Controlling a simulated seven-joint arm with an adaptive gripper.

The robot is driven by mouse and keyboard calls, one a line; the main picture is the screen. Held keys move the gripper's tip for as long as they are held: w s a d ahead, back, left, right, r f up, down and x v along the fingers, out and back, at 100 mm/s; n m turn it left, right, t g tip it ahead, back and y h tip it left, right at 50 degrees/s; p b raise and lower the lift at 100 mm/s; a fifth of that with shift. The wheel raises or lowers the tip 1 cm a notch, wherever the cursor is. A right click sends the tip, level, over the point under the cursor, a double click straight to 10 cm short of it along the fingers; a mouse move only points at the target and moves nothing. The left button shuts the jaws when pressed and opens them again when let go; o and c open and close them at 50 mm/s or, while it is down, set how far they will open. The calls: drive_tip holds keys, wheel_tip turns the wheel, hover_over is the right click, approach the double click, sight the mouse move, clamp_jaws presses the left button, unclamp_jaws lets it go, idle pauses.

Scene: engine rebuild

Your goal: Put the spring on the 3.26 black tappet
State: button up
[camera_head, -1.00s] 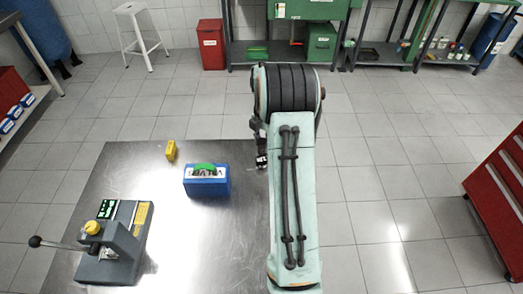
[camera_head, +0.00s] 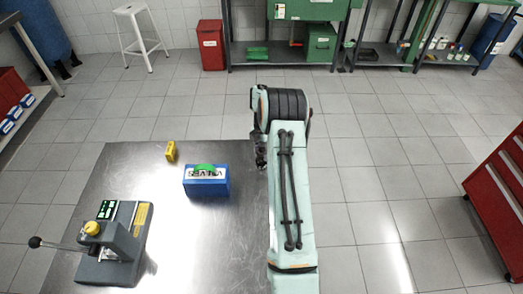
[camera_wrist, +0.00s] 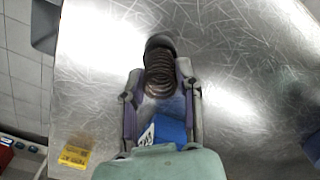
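My gripper (camera_wrist: 160,71) has a finger on each side of a brownish coil spring (camera_wrist: 160,80) in the wrist view. The fingers appear to press on the spring, and it lies lengthwise between them. A dark round piece (camera_wrist: 158,42) sits at the spring's far end. I cannot tell whether this is the black tappet or part of the spring. In the head view only a small dark part of my gripper (camera_head: 260,155) shows, at the right edge of the table. My arm hides the rest. No number 3.26 can be read.
A metal table (camera_head: 110,175) carries a blue valves box (camera_head: 206,190) with a green top, a small yellow box (camera_head: 170,151) and a grey lever device (camera_head: 115,245) with a yellow knob. The table's front middle is bare. A red cabinet (camera_head: 500,205) stands at the right.

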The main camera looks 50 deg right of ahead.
drive_tip(key=shift+o, duration=1.2)
wheel_tip(320, 180, up, 12)
drive_tip(key=s+a+r+m, duration=0.25)
drive_tip(key=a+r, duration=0.25)
drive_tip(key=a, duration=0.4)
drive_tip(key=s+a+r+m, duration=0.1)
drive_tip(key=a+r+m, duration=0.35)
drive_tip(key=a, duration=0.45)
drive_tip(key=s+a+m, duration=0.4)
drive_tip(key=s+a, duration=0.3)
drive_tip(key=s, duration=0.3)
drive_tip(key=s+a+f+m, duration=0.1)
drive_tip(key=s+a+m, duration=0.4)
drive_tip(key=s+a, duration=0.3)
drive_tip(key=shift+s+a+f+m+y, duration=0.2)
drive_tip(key=shift+s+a+m+y, duration=0.15)
drive_tip(key=shift+s, duration=0.6)
drive_tip(key=shift+d, duration=0.1)
